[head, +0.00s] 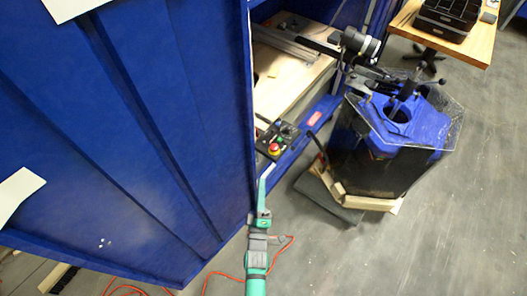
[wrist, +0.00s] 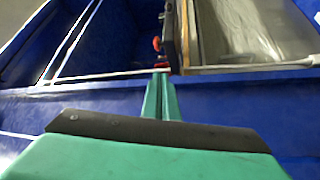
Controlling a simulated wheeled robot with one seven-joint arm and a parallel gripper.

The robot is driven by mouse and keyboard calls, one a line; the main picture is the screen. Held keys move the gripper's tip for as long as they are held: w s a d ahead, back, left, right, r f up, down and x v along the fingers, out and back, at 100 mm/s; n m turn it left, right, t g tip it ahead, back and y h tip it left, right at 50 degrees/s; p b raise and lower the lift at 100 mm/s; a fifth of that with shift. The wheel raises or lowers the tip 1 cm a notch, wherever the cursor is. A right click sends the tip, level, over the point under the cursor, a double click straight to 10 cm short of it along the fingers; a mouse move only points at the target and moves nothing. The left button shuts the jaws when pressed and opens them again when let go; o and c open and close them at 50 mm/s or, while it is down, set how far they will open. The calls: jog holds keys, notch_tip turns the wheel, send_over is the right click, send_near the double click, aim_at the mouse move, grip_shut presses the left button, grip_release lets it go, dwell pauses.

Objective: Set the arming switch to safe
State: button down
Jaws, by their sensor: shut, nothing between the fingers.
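Which knob is the arming switch is too small to tell. My gripper (head: 262,184) is green, shut and empty, pointing up toward the box from below, apart from it. In the wrist view my gripper's fingertips (wrist: 160,78) are together. The box's dark edge (wrist: 171,40) and a red part (wrist: 156,43) show beyond them, seen nearly side-on.
A large blue panel (head: 110,130) stands close to the left of my arm. A black and blue tank-like vessel (head: 385,150) on a wooden base stands at the right. An orange cable (head: 225,276) lies on the floor. The grey floor at the lower right is clear.

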aim_at(264, 143)
jog(key=shift+w, duration=0.2)
jog(key=x, duration=1.3)
jog(key=shift+w+r, duration=0.1)
jog(key=shift+w, duration=0.3)
